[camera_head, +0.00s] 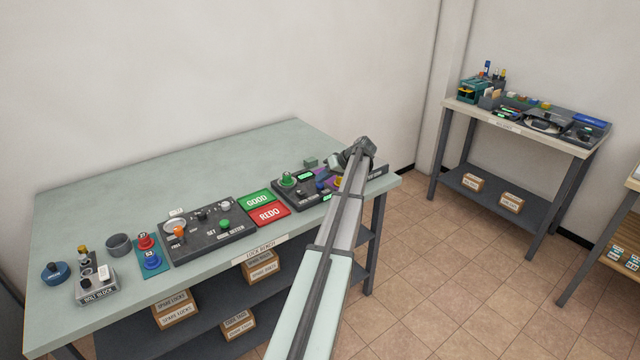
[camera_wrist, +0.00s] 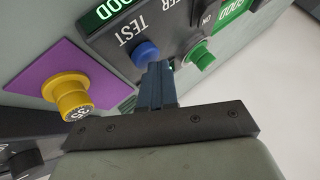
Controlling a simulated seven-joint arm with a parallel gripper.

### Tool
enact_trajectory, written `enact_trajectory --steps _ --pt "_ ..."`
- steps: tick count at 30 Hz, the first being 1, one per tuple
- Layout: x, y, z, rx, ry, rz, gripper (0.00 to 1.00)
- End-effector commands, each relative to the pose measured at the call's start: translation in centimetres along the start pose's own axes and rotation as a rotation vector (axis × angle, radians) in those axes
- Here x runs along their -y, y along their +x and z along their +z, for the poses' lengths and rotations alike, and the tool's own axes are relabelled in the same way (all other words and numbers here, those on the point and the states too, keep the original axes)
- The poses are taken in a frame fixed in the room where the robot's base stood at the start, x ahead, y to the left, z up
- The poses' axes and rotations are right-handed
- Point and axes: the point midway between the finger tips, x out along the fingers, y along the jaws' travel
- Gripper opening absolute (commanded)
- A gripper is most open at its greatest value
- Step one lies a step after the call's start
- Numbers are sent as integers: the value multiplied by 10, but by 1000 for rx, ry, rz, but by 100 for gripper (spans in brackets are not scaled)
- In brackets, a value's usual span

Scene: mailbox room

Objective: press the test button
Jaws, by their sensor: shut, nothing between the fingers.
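The blue test button (camera_wrist: 146,52) shows in the wrist view, beside the printed word TEST on a dark panel (camera_wrist: 122,50). My gripper (camera_wrist: 158,68) is shut and empty. Its fingertips appear right beside the blue button and partly cover its lower edge; I cannot tell whether they touch it. In the head view, my gripper end (camera_head: 358,152) is above the right end of the lock bench, over the dark device (camera_head: 290,196). My arm hides part of that device.
A yellow knob (camera_wrist: 70,95) stands on a purple plate (camera_wrist: 48,58) at the left. Green GOOD (camera_head: 257,200) and red REDO (camera_head: 268,214) pads lie left of the device. The bench's back (camera_head: 180,165) is clear.

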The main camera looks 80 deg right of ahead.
Motion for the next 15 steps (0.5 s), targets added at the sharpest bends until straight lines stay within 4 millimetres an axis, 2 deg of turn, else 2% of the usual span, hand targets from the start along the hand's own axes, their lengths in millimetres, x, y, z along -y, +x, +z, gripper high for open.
enact_trajectory --steps 15 --pt "9 -12 -9 0 0 1 0"
